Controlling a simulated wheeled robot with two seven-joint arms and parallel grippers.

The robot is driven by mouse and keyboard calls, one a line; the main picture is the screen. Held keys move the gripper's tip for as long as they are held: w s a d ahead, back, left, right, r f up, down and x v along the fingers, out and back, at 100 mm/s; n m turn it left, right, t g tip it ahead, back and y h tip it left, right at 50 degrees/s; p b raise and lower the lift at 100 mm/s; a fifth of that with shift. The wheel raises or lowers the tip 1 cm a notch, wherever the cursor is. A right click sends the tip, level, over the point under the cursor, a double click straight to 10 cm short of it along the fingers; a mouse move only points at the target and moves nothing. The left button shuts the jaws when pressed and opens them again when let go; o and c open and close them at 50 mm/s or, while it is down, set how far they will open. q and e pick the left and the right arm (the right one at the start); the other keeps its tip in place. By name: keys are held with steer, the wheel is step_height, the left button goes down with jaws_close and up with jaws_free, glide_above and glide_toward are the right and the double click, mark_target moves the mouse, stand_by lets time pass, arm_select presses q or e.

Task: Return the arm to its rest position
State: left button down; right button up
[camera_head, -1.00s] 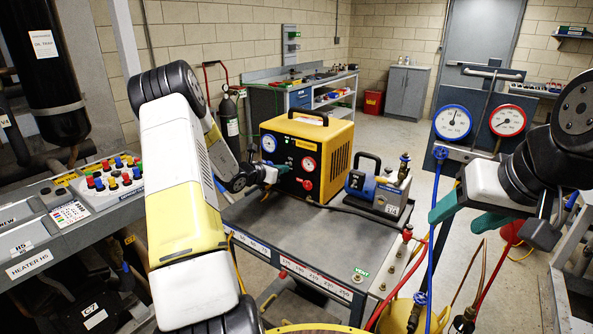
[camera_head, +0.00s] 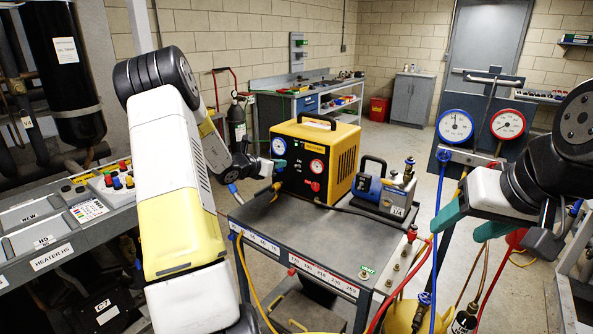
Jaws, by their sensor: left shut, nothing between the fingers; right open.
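My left arm reaches up from the bottom left, bends at a black joint and comes down to my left gripper (camera_head: 277,167). That gripper is shut and empty, small in the view, in front of the left side of the yellow machine (camera_head: 343,172). Whether it touches the machine cannot be told. My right gripper (camera_head: 470,224) comes in from the right with its green fingers spread apart and nothing between them. It hangs below the blue gauge (camera_head: 455,126) and red gauge (camera_head: 508,124), near the blue hose.
A grey cart (camera_head: 318,238) carries the yellow machine and a small blue pump (camera_head: 382,189). A button panel (camera_head: 112,182) and a black cylinder (camera_head: 70,75) stand at the left. Hoses hang at the right around a yellow tank (camera_head: 408,316). Open floor lies behind the cart.

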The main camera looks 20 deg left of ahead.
arm_select(q)
steer(key=shift+s+a+r, duration=0.2)
steer(key=shift+s+r, duration=0.1)
steer(key=shift+s, duration=0.25)
steer(key=s+d+r+m+g+h, duration=0.1)
steer(key=s+d+r+m, duration=0.25)
steer(key=d, duration=0.25)
steer(key=s+d+r+m+g+h, duration=0.2)
steer(key=s+d+r+m, duration=0.1)
steer(key=d+r+m, duration=0.25)
steer(key=s+d+r+m+g, duration=0.35)
steer(key=s+d+m, duration=0.55)
steer(key=s, duration=0.4)
steer(key=s+a+m+y, duration=0.2)
steer(key=s+m, duration=0.5)
steer(key=s, duration=0.4)
steer(key=s+a+m+y, duration=0.2)
steer(key=s+m+y, duration=0.2)
steer(key=s+m, duration=0.3)
steer(key=s, duration=0.4)
steer(key=shift+r+g, duration=0.3)
steer(key=shift+g, duration=0.05)
stand_by(2.5)
